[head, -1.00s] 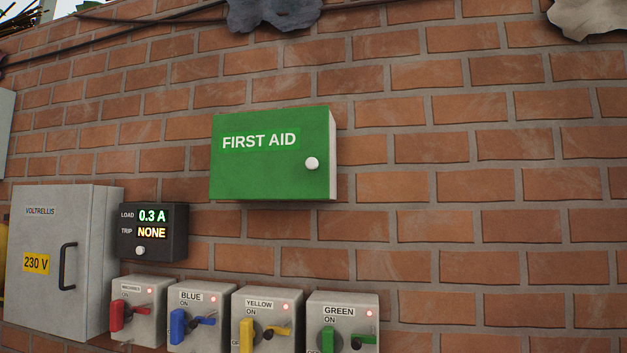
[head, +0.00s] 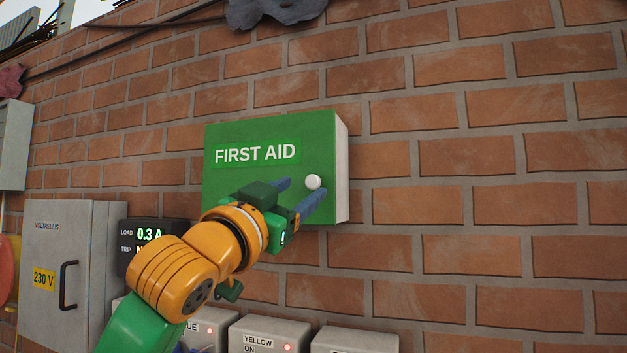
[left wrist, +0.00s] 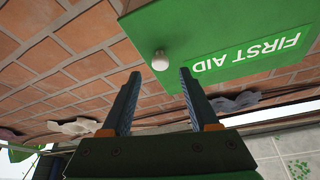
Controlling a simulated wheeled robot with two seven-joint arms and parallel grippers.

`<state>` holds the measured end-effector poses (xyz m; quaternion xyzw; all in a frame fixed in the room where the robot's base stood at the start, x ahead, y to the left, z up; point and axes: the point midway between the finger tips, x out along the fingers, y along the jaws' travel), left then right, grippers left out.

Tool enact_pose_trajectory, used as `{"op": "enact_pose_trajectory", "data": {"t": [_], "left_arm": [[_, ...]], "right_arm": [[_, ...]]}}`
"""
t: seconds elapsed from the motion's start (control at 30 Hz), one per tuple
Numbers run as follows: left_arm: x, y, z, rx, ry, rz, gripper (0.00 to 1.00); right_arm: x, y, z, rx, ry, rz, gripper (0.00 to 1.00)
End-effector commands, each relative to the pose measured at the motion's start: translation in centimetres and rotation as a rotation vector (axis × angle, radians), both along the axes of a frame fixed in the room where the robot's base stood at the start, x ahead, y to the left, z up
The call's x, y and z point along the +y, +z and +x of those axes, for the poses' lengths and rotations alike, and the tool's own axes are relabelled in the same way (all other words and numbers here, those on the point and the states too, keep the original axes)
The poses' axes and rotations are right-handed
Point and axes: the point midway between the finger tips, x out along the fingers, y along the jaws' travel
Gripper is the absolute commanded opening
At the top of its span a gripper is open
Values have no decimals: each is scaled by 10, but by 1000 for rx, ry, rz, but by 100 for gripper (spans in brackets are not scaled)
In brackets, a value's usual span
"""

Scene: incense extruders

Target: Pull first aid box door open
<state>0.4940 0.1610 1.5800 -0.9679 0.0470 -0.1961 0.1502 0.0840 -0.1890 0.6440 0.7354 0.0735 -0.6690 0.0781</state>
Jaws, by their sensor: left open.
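The first aid box, with a green door (head: 225,179) and white side, hangs on the brick wall and its door is shut. A round white knob (head: 313,181) sits near the door's right edge. My left gripper (head: 305,192) is open in front of the door, close to the knob. In the left wrist view the knob (left wrist: 160,61) shows beyond and roughly between the two fingertips (left wrist: 160,73), and the fingers are not closed on it. The green door (left wrist: 215,45) shows upside down there. My right gripper is not in view.
A grey 230 V cabinet (head: 70,225) with a black handle stands at the left. A dark load display (head: 145,234) and several grey switch boxes (head: 268,334) are below the first aid box, partly hidden by my left arm. Bare brick wall lies to the right.

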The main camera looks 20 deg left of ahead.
Motion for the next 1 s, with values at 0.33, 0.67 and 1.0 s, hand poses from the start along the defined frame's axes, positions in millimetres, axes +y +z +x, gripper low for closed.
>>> {"op": "enact_pose_trajectory", "data": {"t": [0.33, 0.67, 1.0], "left_arm": [[-6, 17, 39, 1, 0, 0, 61], [-6, 16, 39, 0, 0, 0, 15], [-6, 16, 39, 0, 0, 0, 0]], "right_arm": [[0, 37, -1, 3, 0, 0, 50], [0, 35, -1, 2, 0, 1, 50], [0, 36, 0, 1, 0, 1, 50]]}}
